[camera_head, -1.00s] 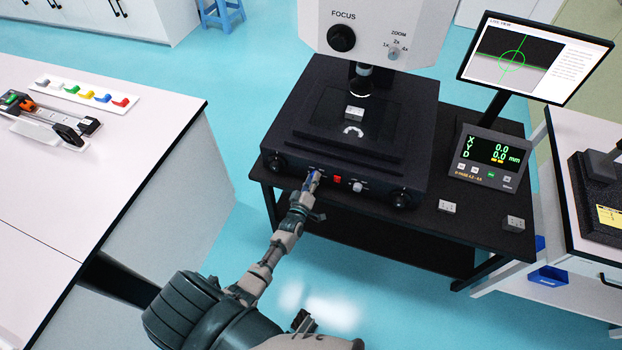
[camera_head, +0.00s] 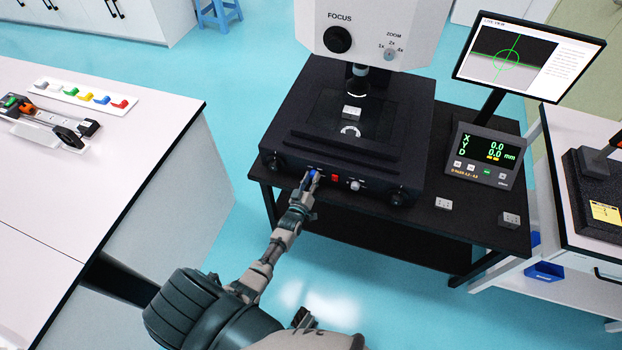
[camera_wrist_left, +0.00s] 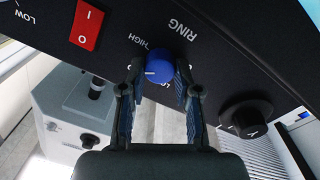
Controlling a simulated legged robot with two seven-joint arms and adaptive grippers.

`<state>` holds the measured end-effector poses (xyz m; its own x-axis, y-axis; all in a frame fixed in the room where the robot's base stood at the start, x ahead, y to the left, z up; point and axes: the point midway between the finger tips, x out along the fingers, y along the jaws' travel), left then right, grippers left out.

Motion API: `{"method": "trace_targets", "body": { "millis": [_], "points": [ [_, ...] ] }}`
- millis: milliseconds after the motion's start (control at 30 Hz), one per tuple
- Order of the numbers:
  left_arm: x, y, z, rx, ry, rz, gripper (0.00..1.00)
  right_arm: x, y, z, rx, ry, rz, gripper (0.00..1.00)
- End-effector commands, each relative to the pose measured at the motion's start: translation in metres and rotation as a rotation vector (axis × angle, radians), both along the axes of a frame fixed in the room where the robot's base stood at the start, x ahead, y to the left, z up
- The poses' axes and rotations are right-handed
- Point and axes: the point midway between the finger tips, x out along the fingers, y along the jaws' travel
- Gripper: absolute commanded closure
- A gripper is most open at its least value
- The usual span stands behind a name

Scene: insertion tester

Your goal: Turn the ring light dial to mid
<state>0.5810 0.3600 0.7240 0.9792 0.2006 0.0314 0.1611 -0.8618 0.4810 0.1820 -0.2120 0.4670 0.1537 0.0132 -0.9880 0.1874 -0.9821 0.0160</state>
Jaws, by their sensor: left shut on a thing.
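The ring light dial is a small blue knob with a white pointer line on the machine's black front panel, in the head view (camera_head: 312,172) and the left wrist view (camera_wrist_left: 159,70). In the wrist view its pointer points left, on the side of the HIGH label; a partly hidden label lies below. My left gripper (camera_head: 308,184) is at the dial, with its two fingers (camera_wrist_left: 160,72) on either side of the knob, shut on it. My right gripper is not in view.
A red rocker switch (camera_head: 335,177) and a pale knob (camera_head: 355,185) sit right of the dial. Black knobs (camera_head: 273,162) are at the panel's ends. Small metal blocks (camera_head: 443,204) lie on the black table. A white bench (camera_head: 130,150) stands left.

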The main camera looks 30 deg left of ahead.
Motion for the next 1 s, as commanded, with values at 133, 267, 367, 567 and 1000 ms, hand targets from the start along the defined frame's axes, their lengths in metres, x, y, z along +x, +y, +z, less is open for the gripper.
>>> {"method": "trace_targets", "body": {
  "millis": [133,267,367,567,1000],
  "points": [
    [-0.003,-0.004,-0.01,-0.005,0.021,-0.006,1.0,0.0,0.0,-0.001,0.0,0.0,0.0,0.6],
    [-0.003,-0.003,-0.009,-0.006,0.02,-0.004,0.51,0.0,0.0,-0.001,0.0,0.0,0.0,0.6],
    [-0.003,-0.002,-0.007,-0.005,0.014,-0.003,0.43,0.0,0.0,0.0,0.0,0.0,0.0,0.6],
    [-0.002,0.0,-0.004,-0.004,0.008,-0.001,0.43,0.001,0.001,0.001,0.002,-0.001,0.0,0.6],
    [-0.07,-0.015,-0.007,-0.004,0.01,-0.001,0.43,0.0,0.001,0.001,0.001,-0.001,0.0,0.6]
  ]
}}
